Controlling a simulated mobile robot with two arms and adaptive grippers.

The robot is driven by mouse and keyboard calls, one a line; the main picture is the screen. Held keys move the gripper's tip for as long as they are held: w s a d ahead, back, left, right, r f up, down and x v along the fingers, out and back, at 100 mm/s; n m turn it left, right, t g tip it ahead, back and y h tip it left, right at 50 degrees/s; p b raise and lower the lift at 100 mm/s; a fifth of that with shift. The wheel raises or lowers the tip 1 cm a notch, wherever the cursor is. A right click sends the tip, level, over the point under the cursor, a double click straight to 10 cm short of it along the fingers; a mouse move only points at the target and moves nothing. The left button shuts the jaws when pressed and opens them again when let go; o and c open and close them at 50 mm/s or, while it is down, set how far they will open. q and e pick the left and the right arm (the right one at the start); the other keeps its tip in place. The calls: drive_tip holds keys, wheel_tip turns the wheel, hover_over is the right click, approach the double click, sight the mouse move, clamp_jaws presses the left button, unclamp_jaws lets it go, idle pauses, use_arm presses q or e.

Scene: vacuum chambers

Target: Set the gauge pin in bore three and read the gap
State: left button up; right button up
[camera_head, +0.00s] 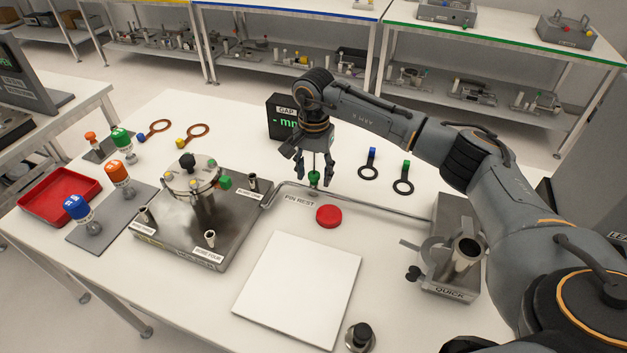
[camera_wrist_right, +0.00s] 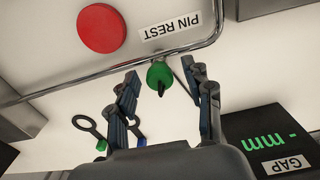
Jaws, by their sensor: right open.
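The bore block (camera_head: 195,222) has several short tubes; the front one (camera_head: 210,238) is labelled BORE FOUR. The gap display (camera_head: 285,117) shows a dash and "mm". My left gripper is out of view.
A red disc (camera_head: 328,216) lies by the PIN REST label. A white plate (camera_head: 299,287) lies in front, and a metal fixture labelled QUICK (camera_head: 448,275) stands right. Coloured knobs (camera_head: 118,173) and a red tray (camera_head: 60,196) are left. Ring-ended tools (camera_head: 369,172) lie behind.

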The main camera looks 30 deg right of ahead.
sight(314, 173)
drive_tip(key=shift+b, duration=0.35)
idle(0.6)
clamp_jaws()
drive_tip(key=shift+r, duration=0.1)
drive_tip(key=shift+r+p, duration=1.75)
drive_tip(key=shift+r, duration=1.2)
wheel_tip(314, 173, up, 8)
drive_tip(key=p, duration=0.4)
drive_tip(key=shift+r+p, duration=0.2)
drive_tip(key=shift+p, duration=0.15)
